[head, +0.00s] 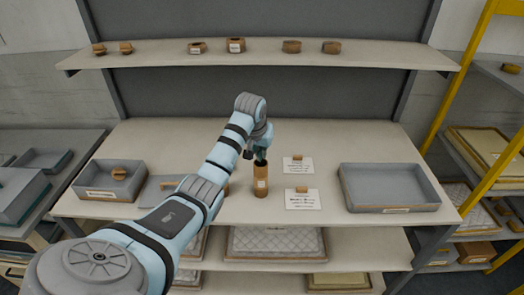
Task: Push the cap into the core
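A brown upright cylinder (261,181) with a small white label, which looks like the core, stands on the bench near its middle. My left gripper (260,158) points down right at its top end. The fingertips are small and dark there, and I cannot tell whether they are open or shut, or whether they touch the core. A cap at the core's top end cannot be made out; the gripper covers part of that end. My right gripper is not in view.
A grey tray (391,206) is at the right and a grey bin (98,195) with a brown piece at the left. Two white cards (302,203) with small brown pieces lie right of the core. Several brown pieces sit on the upper shelf (270,58). Quilted pads (275,241) lie below.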

